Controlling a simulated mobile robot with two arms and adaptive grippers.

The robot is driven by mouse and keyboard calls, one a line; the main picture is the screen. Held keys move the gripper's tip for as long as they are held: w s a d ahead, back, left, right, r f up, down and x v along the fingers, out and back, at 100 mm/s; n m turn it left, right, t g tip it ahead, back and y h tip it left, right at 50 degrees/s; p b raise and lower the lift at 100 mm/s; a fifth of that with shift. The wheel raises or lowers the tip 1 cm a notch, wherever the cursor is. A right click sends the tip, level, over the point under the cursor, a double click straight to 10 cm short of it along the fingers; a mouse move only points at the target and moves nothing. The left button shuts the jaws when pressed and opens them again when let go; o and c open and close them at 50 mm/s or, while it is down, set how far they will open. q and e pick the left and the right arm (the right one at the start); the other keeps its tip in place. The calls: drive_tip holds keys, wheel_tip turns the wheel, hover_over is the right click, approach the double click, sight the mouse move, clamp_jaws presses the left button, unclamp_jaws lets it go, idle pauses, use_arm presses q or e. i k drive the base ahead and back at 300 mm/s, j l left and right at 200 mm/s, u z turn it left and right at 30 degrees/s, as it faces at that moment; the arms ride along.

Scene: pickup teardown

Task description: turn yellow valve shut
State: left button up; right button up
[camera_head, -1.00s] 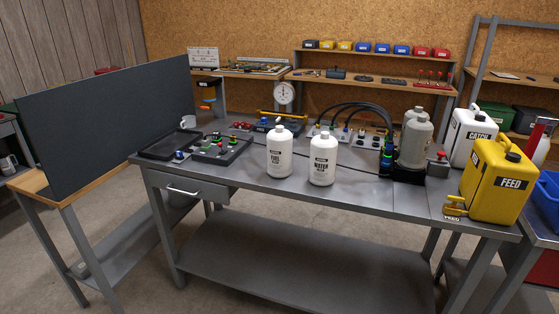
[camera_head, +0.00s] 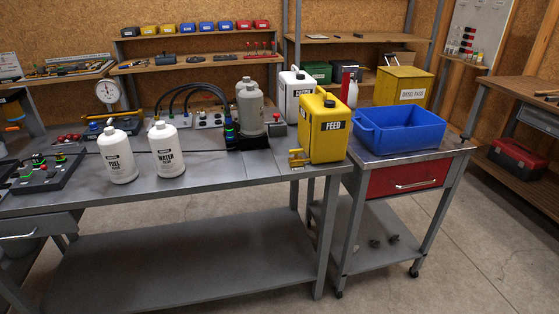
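A yellow jug marked FEED (camera_head: 327,128) stands upright at the right end of the grey metal workbench (camera_head: 215,176). A small yellow valve (camera_head: 298,158) sits low at the jug's front left, by the bench edge. Its handle is too small to tell whether it is open or shut. Neither of my grippers shows in the view.
A white CATCH jug (camera_head: 291,92) stands behind the yellow one. Grey canisters (camera_head: 250,112) and two white bottles (camera_head: 167,150) stand to its left. A blue bin (camera_head: 402,127) sits on a red-drawer cart (camera_head: 407,178) at right. Floor in front right is clear.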

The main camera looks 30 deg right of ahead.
sight(295, 152)
drive_tip(key=z, duration=0.25)
drive_tip(key=i+j+z, duration=0.3)
drive_tip(key=j+z, duration=0.25)
drive_tip(key=i+j+z, duration=0.15)
drive_tip(key=j+z, duration=0.15)
drive_tip(key=j, duration=0.2)
